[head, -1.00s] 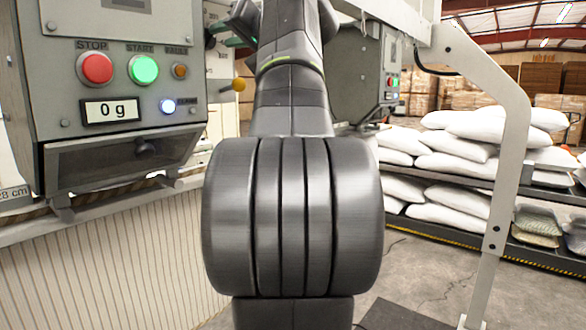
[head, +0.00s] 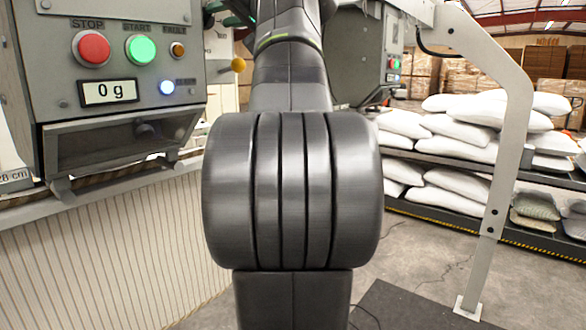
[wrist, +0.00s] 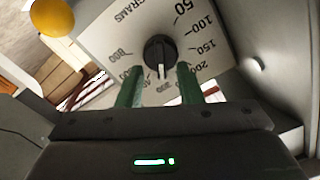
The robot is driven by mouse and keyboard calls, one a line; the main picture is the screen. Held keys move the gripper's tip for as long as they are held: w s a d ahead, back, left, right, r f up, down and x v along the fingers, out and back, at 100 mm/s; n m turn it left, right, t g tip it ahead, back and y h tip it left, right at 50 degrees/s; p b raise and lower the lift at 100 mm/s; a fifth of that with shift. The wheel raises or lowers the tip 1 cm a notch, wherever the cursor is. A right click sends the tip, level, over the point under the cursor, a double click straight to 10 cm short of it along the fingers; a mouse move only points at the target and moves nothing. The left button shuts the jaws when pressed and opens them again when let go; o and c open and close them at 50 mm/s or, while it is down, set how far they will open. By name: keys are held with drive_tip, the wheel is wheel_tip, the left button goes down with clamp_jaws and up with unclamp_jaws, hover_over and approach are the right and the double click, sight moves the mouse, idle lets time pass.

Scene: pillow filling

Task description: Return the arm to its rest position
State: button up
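My arm (head: 290,190) fills the middle of the head view, its thick dark joint at the front and its upper links running out of the top. My gripper (wrist: 160,75) shows in the wrist view with two green fingers apart and nothing between them. Beyond the fingertips is a dial with a black knob (wrist: 160,54) on a pale plate marked in grams (wrist: 110,38). The knob looks clear of both fingers. In the head view the gripper is mostly cut off or hidden, so its exact place there is unclear.
A grey control box (head: 120,60) with red and green buttons, reading 0 g, stands close at left. A yellow ball knob (head: 238,64) is beside my arm. A pale metal post (head: 505,150) rises at right. White sacks (head: 450,190) lie on racks behind, with open floor before them.

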drive_tip(key=b+v, duration=0.2)
drive_tip(key=v, duration=0.9)
drive_tip(key=p+x, duration=0.3)
drive_tip(key=x, duration=1)
drive_tip(key=shift+w+a+r, duration=0.1)
drive_tip(key=shift+w+a, duration=0.05)
drive_tip(key=shift+a, duration=0.2)
drive_tip(key=shift+w+m+p, duration=0.1)
drive_tip(key=shift+m+p, duration=0.2)
drive_tip(key=shift+m, duration=0.1)
drive_tip(key=shift+d+m+p, duration=0.15)
drive_tip(key=shift+m+p, duration=0.15)
drive_tip(key=shift+m, duration=0.6)
drive_tip(key=m+p, duration=0.1)
drive_tip(key=m, duration=0.2)
drive_tip(key=b+v, duration=0.2)
drive_tip(key=v, duration=0.6)
drive_tip(key=shift+s, duration=0.2)
